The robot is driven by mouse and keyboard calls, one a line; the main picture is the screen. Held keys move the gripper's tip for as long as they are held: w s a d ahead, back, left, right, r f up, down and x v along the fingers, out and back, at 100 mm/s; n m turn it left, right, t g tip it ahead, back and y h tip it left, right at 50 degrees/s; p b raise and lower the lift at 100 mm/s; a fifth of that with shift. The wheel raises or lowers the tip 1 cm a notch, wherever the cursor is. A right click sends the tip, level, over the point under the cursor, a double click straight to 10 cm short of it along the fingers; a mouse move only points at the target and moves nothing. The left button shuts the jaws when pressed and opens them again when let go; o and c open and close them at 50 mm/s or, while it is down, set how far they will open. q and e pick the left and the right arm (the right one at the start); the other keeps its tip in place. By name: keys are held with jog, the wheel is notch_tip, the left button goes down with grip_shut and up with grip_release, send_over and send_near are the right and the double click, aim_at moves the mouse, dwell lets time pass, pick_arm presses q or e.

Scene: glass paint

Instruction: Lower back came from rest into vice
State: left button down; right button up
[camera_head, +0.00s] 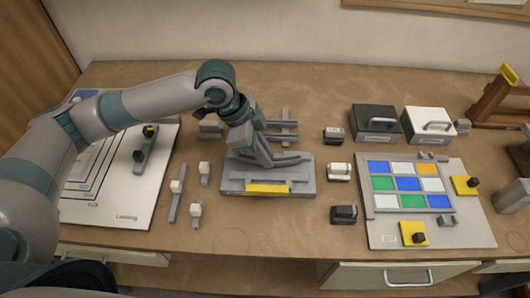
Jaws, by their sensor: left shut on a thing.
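My left gripper (264,160) reaches in from the left and points down over the grey vice (303,178), which has a yellow strip along its front. The gripper is shut on a slim grey came (291,160) lying left to right at the back part of the vice. The gripper hides part of the came, so I cannot tell whether it touches the vice or hangs just above it. Behind it a grey rest (285,125) with crossbars stands partly hidden by the arm. My right gripper is not in view.
Grey bars with white knobs (176,186) stand left of the vice. Small blocks (340,172) stand to its right. Further right is a coloured glass panel (408,184) on a board. Two boxes (375,123) (428,124) stand behind it. A white board (128,200) lies left.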

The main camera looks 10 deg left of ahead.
pick_arm(q)
jog(key=shift+f, duration=0.1)
dwell(0.3)
jog(key=shift+f, duration=0.75)
jog(key=c, duration=1.7)
grip_release()
jog(key=shift+o, duration=0.2)
jog(key=shift+f, duration=0.15)
jog(key=shift+s, duration=0.1)
